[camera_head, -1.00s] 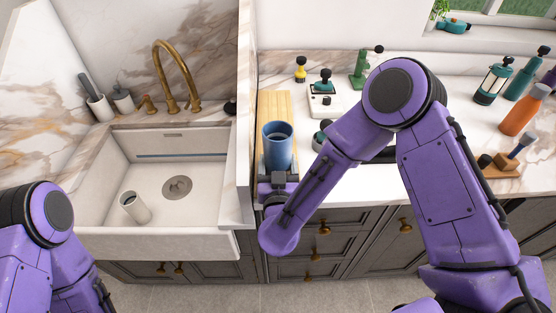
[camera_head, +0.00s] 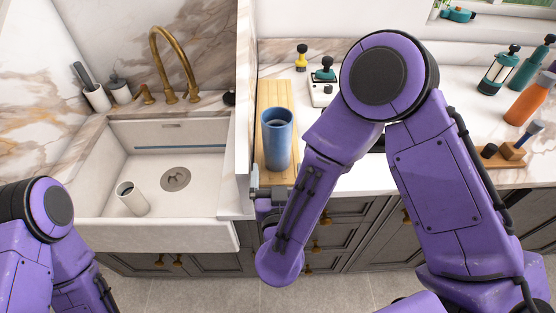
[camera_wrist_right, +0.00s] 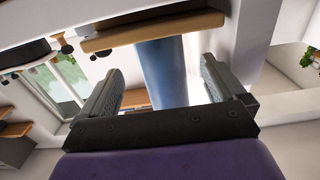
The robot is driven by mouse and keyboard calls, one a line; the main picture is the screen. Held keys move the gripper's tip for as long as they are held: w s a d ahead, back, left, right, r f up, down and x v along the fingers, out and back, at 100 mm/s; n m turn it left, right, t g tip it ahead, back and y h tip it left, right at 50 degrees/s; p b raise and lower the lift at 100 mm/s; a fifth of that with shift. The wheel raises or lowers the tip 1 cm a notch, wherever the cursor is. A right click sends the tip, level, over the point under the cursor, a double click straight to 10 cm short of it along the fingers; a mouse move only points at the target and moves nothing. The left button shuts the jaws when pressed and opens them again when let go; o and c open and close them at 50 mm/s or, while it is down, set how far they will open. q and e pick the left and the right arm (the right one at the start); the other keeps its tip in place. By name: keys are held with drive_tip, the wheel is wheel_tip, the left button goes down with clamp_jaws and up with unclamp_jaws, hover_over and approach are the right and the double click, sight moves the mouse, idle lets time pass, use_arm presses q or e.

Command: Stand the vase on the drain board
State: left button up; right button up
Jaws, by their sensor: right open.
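The vase (camera_head: 277,142), a tall blue cylinder with an open top, stands upright on a pale wooden slatted board, the drain board (camera_head: 272,93), to the right of the sink. My right gripper (camera_head: 265,196) is just in front of the vase, at the counter's front edge, partly hidden by my own arm. In the right wrist view the gripper (camera_wrist_right: 160,90) is open, and the vase (camera_wrist_right: 161,68) shows between and beyond its two fingers. No contact is visible. The board's edge (camera_wrist_right: 150,32) also shows there. Only links of my left arm show; its gripper is out of view.
A white sink (camera_head: 205,200) with a white cup-like container (camera_head: 131,198) tilted inside and a brass faucet (camera_head: 175,60) lies to the left. A raised partition edge stands left of the board. Bottles (camera_head: 528,100) and a small wooden block stand (camera_head: 500,155) are at the right.

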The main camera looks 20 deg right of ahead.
drive_tip(key=v, duration=0.5)
drive_tip(key=shift+b, duration=0.4)
